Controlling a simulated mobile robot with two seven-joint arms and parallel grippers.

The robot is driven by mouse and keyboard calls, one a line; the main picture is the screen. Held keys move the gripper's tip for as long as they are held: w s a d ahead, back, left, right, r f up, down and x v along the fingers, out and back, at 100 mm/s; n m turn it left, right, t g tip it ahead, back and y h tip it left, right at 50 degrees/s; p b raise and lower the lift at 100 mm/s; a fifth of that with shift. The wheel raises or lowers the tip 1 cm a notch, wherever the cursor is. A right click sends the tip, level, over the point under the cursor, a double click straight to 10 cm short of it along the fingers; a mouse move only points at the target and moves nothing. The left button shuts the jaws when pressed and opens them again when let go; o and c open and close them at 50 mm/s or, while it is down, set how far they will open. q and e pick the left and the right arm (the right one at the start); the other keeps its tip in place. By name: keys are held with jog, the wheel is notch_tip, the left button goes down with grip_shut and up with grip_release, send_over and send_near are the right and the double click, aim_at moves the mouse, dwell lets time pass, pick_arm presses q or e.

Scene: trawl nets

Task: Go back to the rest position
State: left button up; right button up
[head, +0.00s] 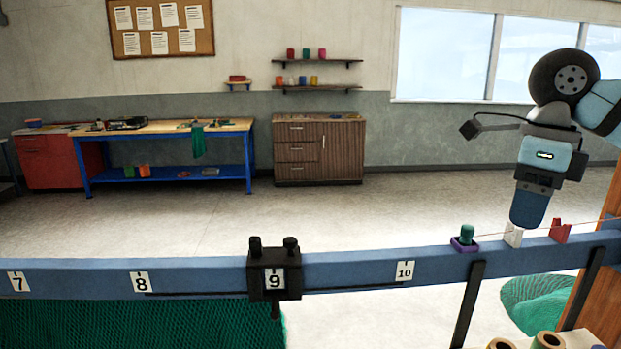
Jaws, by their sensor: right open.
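My right arm comes in from the right edge in the head view. My right gripper (528,212) points down just above the blue rail, with its blue end close to a white clip (513,235) on the rail. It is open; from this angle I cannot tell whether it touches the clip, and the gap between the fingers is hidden. My left gripper is not in view.
A blue rail (360,269) with number tags crosses the front, carrying a black clamp (274,275), a green spool (467,235) and a red clip (560,230). Green net (140,325) hangs below. Tape rolls (548,341) sit at bottom right. Open floor lies behind.

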jog(key=s+a+f+m+g+y+p, duration=0.1)
jog(key=a+f+m+g+y+p, duration=0.3)
jog(key=a+y, duration=0.6)
jog(key=s+a+f+g+y, duration=0.2)
jog(key=a+f+y, duration=0.5)
jog(key=a, duration=0.6)
jog(key=w+d+f+m+t+h+p, duration=0.1)
jog(key=d+f+m+t+h+p, duration=0.15)
jog(key=f+m+t, duration=0.85)
jog(key=w+d+f+m+t+h+p, duration=0.1)
jog(key=w+d+f+m+t+h, duration=0.2)
jog(key=m+t, duration=1.25)
pick_arm(q)
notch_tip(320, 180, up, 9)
jog(key=p, duration=0.1)
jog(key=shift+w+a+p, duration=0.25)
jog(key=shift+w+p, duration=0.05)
jog(key=shift+p, duration=0.1)
pick_arm(e)
jog(key=s+d+f+m+g+h, duration=0.3)
jog(key=s+f+m, duration=0.3)
jog(key=s+f, duration=0.3)
jog(key=s+d+f+m+g+h, duration=0.4)
jog(key=s+f+m+g+h, duration=0.2)
jog(key=s+f, duration=0.3)
notch_tip(320, 180, down, 5)
jog(key=shift+d+r+m, duration=0.1)
jog(key=shift+d+m, duration=0.2)
jog(key=shift+m, duration=0.15)
jog(key=shift+c, duration=0.2)
